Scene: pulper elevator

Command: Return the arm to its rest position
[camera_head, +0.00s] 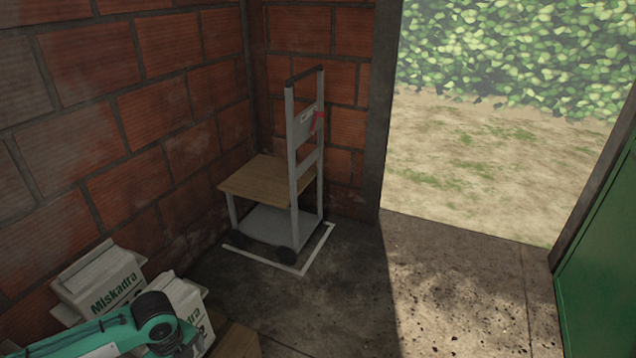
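One of my arms (110,330), teal with a dark joint, comes in at the lower left corner. Its bent joint is in front of the white cartons, and the rest of it runs out past the bottom edge. Neither my left nor my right gripper shows in this view, so I cannot see whether they are open or holding anything. No part of a second arm is in view.
White cartons marked Miskadra (108,278) are stacked at the lower left by the brick wall (110,120). A grey trolley (293,160) with a wooden board (255,178) stands in the corner inside white floor lines. An open doorway and green door (605,250) are right. The middle floor is clear.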

